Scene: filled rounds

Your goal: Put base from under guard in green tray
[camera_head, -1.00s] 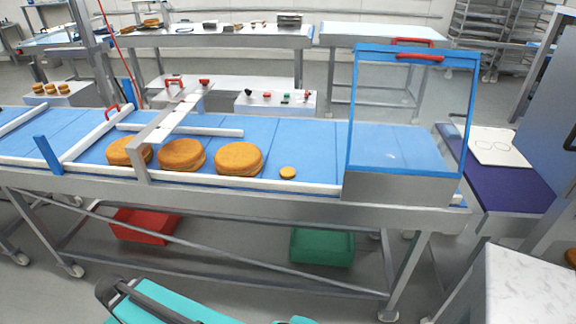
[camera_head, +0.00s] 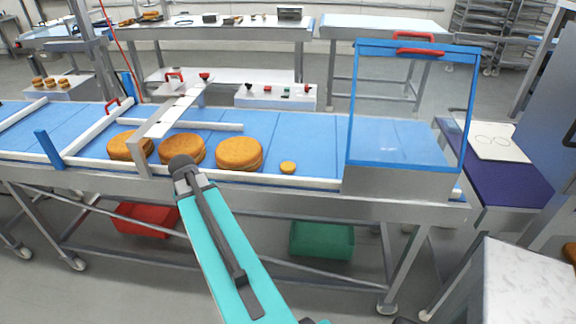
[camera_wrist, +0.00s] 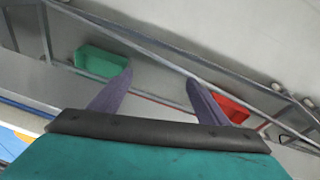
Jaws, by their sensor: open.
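Three large round golden-brown bases lie on the blue conveyor belt: a left one (camera_head: 124,147), a middle one (camera_head: 188,150) and a right one (camera_head: 239,154). A much smaller round (camera_head: 288,168) lies to their right. A clear guard with a blue frame (camera_head: 411,42) covers the belt's right end; I see no base under it. A metal bridge (camera_head: 160,122) crosses the belt by the left base and partly hides it. The green tray (camera_head: 322,239) is below the conveyor; it also shows in the wrist view (camera_wrist: 101,63). My gripper (camera_wrist: 158,77) is open and empty.
A red tray (camera_head: 146,219) sits under the conveyor at left, also in the wrist view (camera_wrist: 232,108). Frame bars (camera_head: 290,271) cross in front of the trays. White rails line the belt. A marble-topped block (camera_head: 520,285) stands at front right.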

